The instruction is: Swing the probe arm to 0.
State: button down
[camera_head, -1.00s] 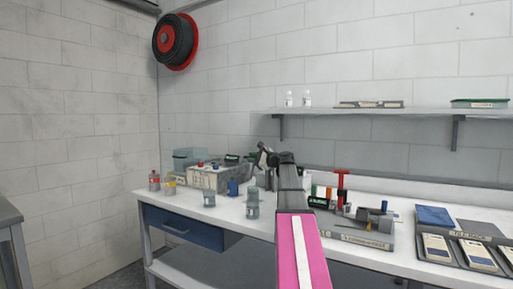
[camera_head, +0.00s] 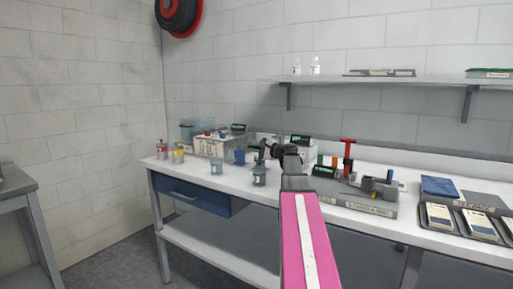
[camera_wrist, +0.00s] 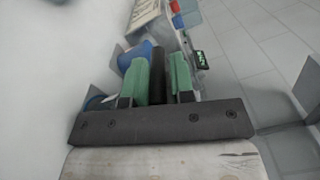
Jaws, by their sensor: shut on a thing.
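My gripper (camera_head: 266,150) is over the back of the white bench, in front of the wall, and looks small and dark in the head view. In the wrist view its two green finger pads (camera_wrist: 160,72) close on a dark upright bar (camera_wrist: 160,82), which looks like the probe arm. The bar's far end and any scale marking are not readable. A pale box with red and blue caps (camera_head: 211,146), perhaps the washer, stands left of my gripper. A small dark display with green figures (camera_wrist: 200,59) lies right of the fingers in the wrist view.
A wall shelf (camera_head: 380,80) runs above.

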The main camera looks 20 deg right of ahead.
jog(key=shift+d+f, duration=0.1)
jog(key=shift+f, duration=0.35)
jog(key=c, duration=1.1)
grip_release()
jog(key=shift+r, duration=0.1)
jog(key=shift+s+d, duration=0.15)
jog(key=shift+s, duration=0.05)
jog(key=v, duration=1)
jog(key=shift+s+d+r, duration=0.1)
jog(key=shift+d, duration=0.05)
jog(key=shift+s, duration=0.1)
